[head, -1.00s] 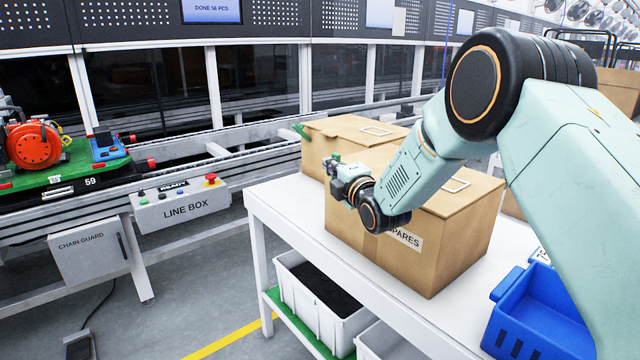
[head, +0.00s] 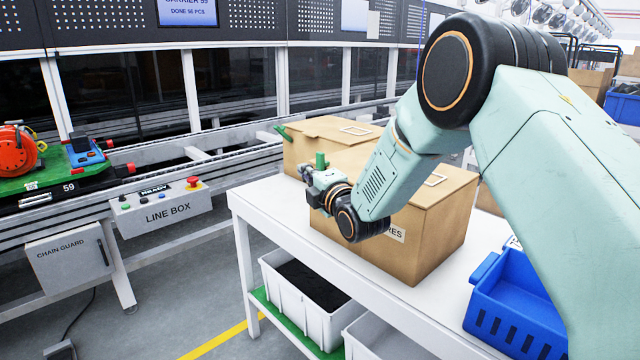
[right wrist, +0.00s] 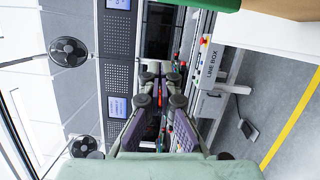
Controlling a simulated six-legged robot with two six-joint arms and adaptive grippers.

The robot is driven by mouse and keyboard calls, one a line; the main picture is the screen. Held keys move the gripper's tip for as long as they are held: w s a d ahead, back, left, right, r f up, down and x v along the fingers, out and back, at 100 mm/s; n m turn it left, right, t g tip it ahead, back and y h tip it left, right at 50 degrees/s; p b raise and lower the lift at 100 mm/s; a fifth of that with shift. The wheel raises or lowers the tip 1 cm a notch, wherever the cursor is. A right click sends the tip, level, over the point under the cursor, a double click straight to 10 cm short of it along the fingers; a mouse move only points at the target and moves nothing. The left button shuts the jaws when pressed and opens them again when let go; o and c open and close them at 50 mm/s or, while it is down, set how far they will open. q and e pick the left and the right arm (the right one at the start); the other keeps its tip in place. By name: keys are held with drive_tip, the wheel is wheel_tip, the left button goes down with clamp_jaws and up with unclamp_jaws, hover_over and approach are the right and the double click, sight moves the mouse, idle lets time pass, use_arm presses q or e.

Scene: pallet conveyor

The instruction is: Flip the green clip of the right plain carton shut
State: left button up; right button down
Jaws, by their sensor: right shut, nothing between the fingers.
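Two brown cartons stand on a white bench. The nearer one (head: 440,240) has a partly hidden label ending in "RES". A green clip (head: 320,159) stands up at its left end, just above my wrist. The farther carton (head: 300,152) has its own green clip (head: 282,132) sticking out at its upper left. My right gripper (head: 307,173) is beside the left end of the nearer carton, shut and empty. Its fingers (right wrist: 160,84) also show in the right wrist view. A green part (right wrist: 190,3) and a brown carton (right wrist: 285,8) edge that view's top right. My left gripper is out of view.
A blue bin (head: 515,310) stands at the bench's right. White bins (head: 310,300) sit on the shelf below. A line box (head: 165,208) and the conveyor with a loaded pallet (head: 70,185) are at left. My right arm covers part of the nearer carton.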

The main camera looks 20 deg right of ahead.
drive_tip(key=s+d, duration=0.1)
drive_tip(key=s, duration=0.5)
drive_tip(key=shift+s+d+p, duration=0.25)
drive_tip(key=shift+s+p, duration=0.15)
drive_tip(key=shift+a, duration=0.25)
drive_tip(key=shift+d, duration=0.1)
